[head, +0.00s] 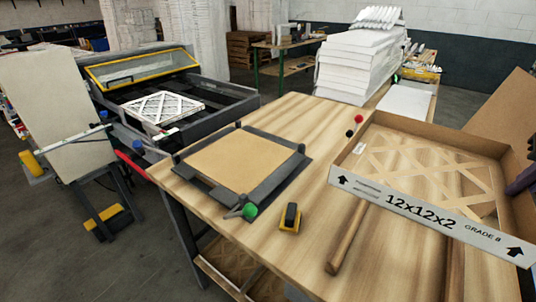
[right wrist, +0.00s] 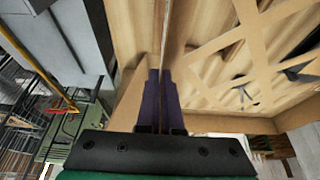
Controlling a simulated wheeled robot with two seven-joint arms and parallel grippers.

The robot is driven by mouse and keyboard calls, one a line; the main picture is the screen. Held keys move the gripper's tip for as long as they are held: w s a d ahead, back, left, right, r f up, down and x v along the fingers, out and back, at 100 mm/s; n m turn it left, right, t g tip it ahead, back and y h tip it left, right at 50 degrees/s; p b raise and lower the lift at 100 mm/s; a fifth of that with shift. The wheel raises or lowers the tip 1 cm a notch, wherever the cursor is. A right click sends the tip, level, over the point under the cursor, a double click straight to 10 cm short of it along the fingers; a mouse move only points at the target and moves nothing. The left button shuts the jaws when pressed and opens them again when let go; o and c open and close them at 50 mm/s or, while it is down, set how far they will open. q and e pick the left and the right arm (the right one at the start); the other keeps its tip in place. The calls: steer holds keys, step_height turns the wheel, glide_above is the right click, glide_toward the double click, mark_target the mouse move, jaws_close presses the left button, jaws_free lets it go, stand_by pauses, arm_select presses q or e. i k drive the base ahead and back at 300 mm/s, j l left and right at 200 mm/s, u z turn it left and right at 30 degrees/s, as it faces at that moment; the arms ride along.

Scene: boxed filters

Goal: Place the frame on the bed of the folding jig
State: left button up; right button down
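The frame (head: 420,207) is a cardboard tray with a lattice face and a white front wall printed "12x12x2 GRADE 8". It is at the right of the head view, over the table's right part. Its lattice (right wrist: 225,45) also shows in the right wrist view. The folding jig (head: 285,180) lies mid-table, with dark rails around a flat tan bed (head: 240,160). My right gripper (head: 522,182) is at the frame's right side, cut by the picture edge. In the right wrist view its purple fingers (right wrist: 166,75) close on a cardboard wall. My left gripper is not seen.
A yellow-black block (head: 290,218) and a green knob (head: 249,211) are at the jig's front corner. A brown bar (head: 347,238) runs below the frame. A machine with a white lattice filter (head: 163,107) stands at left. A white stack (head: 355,65) stands behind the table.

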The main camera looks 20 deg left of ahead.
mark_target(240, 155)
steer(key=i+j+z, duration=0.15)
steer(key=j, duration=0.6)
steer(key=j+z, duration=0.15)
steer(key=j, duration=0.55)
steer(key=j+z, duration=0.15)
steer(key=j, duration=0.6)
steer(key=j+z, duration=0.15)
steer(key=j, duration=0.6)
steer(key=j+z, duration=0.15)
steer(key=j, duration=0.65)
steer(key=j+z, duration=0.15)
steer(key=j, duration=0.55)
steer(key=k+j+z, duration=0.15)
steer(key=j, duration=0.6)
